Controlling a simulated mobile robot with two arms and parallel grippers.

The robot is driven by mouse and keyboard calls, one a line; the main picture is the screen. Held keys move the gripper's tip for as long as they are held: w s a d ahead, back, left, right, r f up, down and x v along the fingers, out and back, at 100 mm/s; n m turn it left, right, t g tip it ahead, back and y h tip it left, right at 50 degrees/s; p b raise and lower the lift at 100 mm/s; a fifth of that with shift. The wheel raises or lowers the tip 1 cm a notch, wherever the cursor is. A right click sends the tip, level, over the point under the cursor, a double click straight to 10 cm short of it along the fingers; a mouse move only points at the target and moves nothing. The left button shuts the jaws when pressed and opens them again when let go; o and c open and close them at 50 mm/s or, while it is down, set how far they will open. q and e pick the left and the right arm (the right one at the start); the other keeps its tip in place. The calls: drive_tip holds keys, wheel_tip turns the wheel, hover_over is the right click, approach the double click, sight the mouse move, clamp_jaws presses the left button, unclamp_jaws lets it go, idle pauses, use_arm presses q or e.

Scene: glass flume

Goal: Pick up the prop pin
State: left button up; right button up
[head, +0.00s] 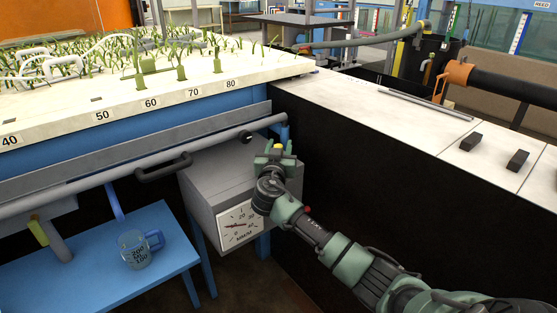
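I cannot make out with certainty which thing is the prop pin; it may be hidden behind my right gripper. My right gripper (276,145) is over the top of the grey box with the dial (216,178), near the end of the grey pipe. Its two green fingers point away from me and stand apart, so it looks open. No held thing shows clearly between them. A black knob (247,137) on the pipe end and a blue post (285,131) are close by it. My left gripper is not in view.
The white planted bed (120,107) with number marks is at the upper left. The grey pipe (80,187) with a black handle runs below it. A blue bench (90,285) holds a beaker (134,250). A white worktop (370,115) carries a thin rod (430,105) and two dark blocks (470,142).

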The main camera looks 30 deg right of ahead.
clamp_jaws()
